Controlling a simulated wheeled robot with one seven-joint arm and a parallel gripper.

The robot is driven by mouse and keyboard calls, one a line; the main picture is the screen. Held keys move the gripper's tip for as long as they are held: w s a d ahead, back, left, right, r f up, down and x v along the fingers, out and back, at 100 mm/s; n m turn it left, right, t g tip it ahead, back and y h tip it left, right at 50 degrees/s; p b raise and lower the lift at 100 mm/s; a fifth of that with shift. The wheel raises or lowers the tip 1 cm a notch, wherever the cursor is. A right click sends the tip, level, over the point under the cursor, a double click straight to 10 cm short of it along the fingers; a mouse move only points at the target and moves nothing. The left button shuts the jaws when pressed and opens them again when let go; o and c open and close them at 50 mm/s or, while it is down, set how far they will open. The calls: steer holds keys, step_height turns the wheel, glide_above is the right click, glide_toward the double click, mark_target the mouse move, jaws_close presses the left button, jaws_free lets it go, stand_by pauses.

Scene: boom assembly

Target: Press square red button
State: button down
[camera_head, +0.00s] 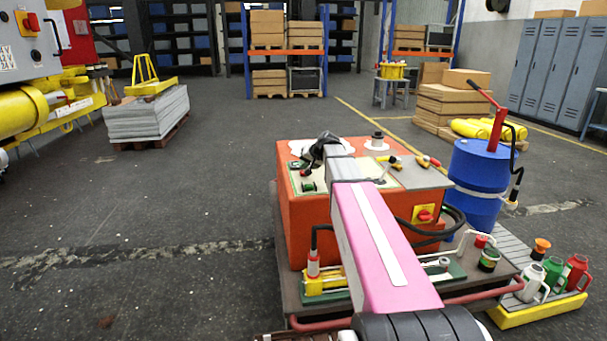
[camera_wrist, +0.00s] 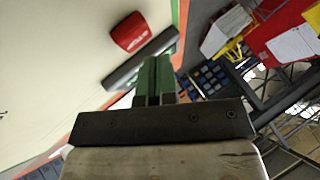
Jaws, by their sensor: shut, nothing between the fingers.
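The square red button (camera_wrist: 131,33) has rounded edges and a small dark mark on its face. It sits on a cream panel (camera_wrist: 55,50) in the wrist view. My gripper (camera_wrist: 155,62) has its two green fingers together, with nothing between them. Its tips show a little below and right of the button in the picture, and I see no contact with it. There I cannot clearly pick out the button or the fingertips.
A dark grey bar (camera_wrist: 141,68) lies on the panel beside my fingertips. On the machine's top stand a black-capped white knob (camera_head: 377,142) and yellow-handled tools (camera_head: 391,163). A red-on-yellow switch (camera_head: 424,214) is on its side. A blue barrel (camera_head: 478,185) stands to the right.

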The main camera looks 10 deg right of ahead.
steer(key=shift+r, duration=2.5)
